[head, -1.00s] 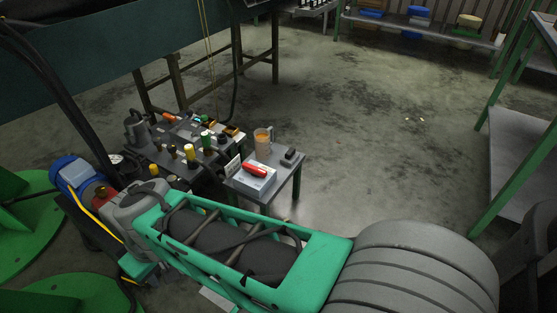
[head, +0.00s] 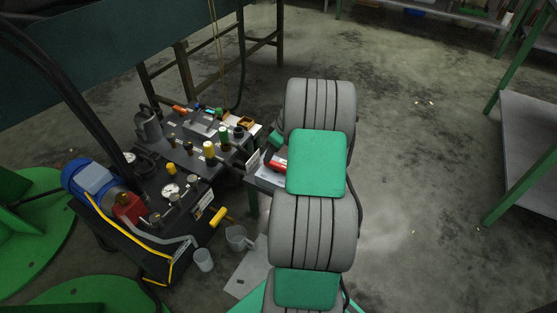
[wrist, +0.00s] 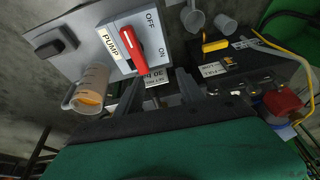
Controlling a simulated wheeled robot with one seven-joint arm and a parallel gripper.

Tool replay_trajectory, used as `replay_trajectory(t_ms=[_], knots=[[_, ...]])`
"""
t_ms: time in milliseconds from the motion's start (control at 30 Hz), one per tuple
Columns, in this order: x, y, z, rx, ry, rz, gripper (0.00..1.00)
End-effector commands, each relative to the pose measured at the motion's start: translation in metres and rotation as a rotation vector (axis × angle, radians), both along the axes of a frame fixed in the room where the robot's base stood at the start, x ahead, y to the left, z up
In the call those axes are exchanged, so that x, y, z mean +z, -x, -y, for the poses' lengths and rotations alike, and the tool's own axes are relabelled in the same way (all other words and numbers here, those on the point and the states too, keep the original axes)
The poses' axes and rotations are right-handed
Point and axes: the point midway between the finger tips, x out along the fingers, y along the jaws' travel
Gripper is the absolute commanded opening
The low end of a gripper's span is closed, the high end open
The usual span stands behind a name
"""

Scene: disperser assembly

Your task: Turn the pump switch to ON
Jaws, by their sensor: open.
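The pump switch is a red handle (wrist: 128,46) on a light grey box in the wrist view, beside a PUMP label and the words OFF and ON. I cannot tell which word it points to. In the head view, part of the red handle (head: 278,165) shows at the left edge of my arm, which hides much of the box. My gripper (wrist: 161,90) is open at the middle of the wrist view. Its dark fingers extend toward the box, near its lower edge, with the handle just beyond. No contact is clear, and nothing is seen held.
A measuring jug (wrist: 90,88) with orange liquid stands beside the switch box, near a dark knob (wrist: 50,47). The machine bench (head: 180,205) with gauges, valves and a yellow handle (head: 221,216) lies left of my arm. Open floor (head: 420,150) lies to the right.

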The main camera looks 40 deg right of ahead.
Motion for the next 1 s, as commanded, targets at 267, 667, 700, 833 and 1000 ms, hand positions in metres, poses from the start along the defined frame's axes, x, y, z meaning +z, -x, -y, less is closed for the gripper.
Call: replay_trajectory(t_ms=[267, 667, 700, 833, 1000], knots=[[-0.047, 0.005, 0.046, 0.037, 0.009, 0.048, 0.45], [-0.102, -0.017, 0.037, 0.035, 0.010, 0.047, 0.45], [-0.103, -0.018, 0.037, 0.035, 0.010, 0.047, 0.45], [-0.102, -0.018, 0.037, 0.034, 0.011, 0.047, 0.45], [-0.102, -0.018, 0.037, 0.034, 0.010, 0.046, 0.38]])
